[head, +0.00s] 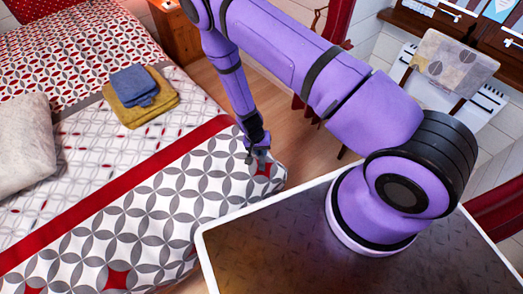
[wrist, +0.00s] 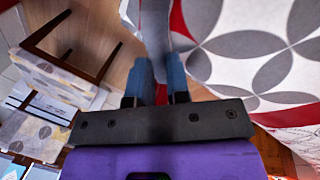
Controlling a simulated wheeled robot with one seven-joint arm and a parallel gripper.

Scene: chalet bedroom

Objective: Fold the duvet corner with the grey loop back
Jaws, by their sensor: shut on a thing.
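The duvet (head: 165,220) has a white, grey and red circle pattern with a red band, and lies over the bed. My gripper (head: 258,153) is at its near right corner, beside a red patch, pointing down. In the wrist view the two fingers of my gripper (wrist: 157,82) are shut on a blurred grey strip, which looks like the grey loop (wrist: 155,35). The patterned duvet (wrist: 255,60) fills the right of that view. In the head view the loop is too small and covered by the fingers to make out.
A blue folded cloth (head: 134,86) lies on a mustard folded cloth (head: 142,108) farther up the bed. A pale cushion (head: 24,145) is at the left. Wooden floor (head: 215,85) shows beside the bed. A chair (head: 452,65) stands at the upper right.

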